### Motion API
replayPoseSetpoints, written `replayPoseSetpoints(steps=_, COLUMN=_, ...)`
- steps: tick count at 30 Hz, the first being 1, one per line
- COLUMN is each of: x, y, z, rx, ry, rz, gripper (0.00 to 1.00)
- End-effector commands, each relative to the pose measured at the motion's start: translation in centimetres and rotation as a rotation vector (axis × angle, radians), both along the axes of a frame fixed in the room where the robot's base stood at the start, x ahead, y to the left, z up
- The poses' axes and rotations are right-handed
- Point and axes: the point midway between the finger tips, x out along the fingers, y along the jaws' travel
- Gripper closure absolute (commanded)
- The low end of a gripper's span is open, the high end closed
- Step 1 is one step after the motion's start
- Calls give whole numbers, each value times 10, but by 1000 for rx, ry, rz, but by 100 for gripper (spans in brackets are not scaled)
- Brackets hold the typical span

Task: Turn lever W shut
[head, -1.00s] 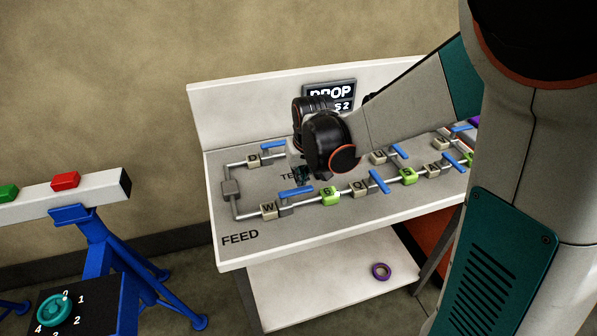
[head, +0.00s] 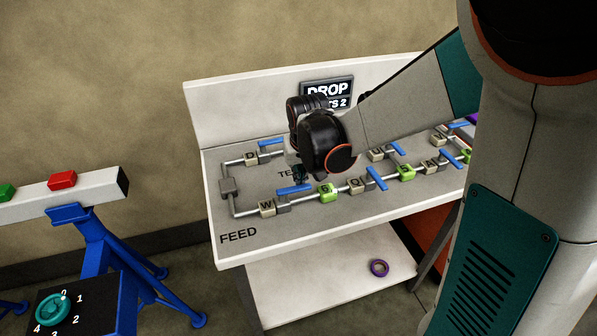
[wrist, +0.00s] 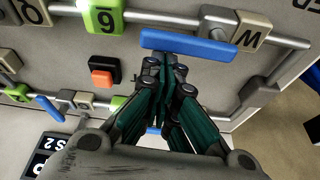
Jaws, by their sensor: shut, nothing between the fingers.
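Lever W has a blue bar handle (head: 294,189) beside the tan block marked W (head: 266,207), on the front pipe of the bench. The handle lies roughly parallel to that pipe. In the wrist view the blue handle (wrist: 188,46) crosses the top middle, with the W block (wrist: 250,32) to its right. My gripper (head: 299,175) is shut and empty, just behind the handle.
Along the same pipe are a green block marked 6 (head: 327,192) and a blue lever (head: 377,180) lying across the pipe. A red-orange button (wrist: 102,75) is left of my fingers in the wrist view. A DROP sign (head: 328,91) stands at the back.

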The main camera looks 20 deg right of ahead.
Motion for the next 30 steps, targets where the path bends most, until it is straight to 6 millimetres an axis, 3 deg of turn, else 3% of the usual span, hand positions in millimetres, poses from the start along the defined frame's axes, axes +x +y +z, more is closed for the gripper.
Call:
replayPoseSetpoints(steps=11, x=-13, y=-3, z=0, rx=-1, ry=0, rz=-206, gripper=100)
replayPoseSetpoints(steps=30, x=-50, y=2, z=0, rx=-1, ry=0, rz=-814, gripper=100)
